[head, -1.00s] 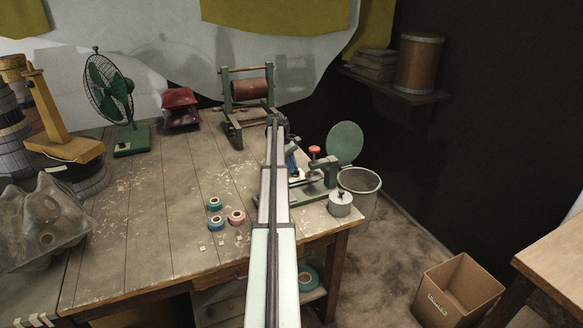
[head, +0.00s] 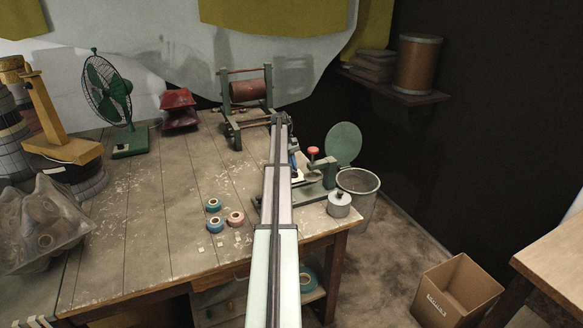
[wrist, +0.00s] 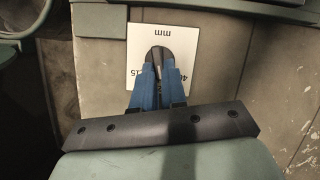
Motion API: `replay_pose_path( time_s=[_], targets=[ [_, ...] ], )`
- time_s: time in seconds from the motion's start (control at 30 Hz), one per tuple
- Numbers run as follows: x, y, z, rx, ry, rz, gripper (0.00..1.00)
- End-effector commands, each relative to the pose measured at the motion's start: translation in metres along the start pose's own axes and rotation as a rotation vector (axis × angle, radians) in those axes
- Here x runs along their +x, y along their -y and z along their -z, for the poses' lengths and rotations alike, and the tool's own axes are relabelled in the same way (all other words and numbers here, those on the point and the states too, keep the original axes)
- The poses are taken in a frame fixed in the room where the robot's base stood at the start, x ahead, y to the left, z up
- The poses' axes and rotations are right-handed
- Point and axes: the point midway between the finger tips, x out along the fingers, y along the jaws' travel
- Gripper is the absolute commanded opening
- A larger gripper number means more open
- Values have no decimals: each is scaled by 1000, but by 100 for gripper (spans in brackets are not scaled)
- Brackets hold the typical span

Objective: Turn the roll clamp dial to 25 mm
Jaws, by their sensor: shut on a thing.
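The roll clamp dial is a white plate (wrist: 178,42) marked "mm", seen upside down in the wrist view, with a "40" and a "15" partly readable. My gripper (wrist: 158,62) has blue fingers closed on the dark knob in the middle of the plate. The fingers cover most of the knob and part of the scale, so I cannot read the setting. In the head view my arm hides most of the dial, and only a bit of blue finger shows beside the green winding machine (head: 318,192).
Several tape rolls (head: 213,205) lie left of my arm.

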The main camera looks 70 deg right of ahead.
Motion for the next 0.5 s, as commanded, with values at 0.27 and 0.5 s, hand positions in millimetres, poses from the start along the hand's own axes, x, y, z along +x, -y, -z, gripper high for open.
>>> replay_pose_path(
  time_s=[0.27,0.5],
  targets=[
    [1,0,0,-1,0,1,27],
    [0,0,0,-1,0,0,37]
  ],
)
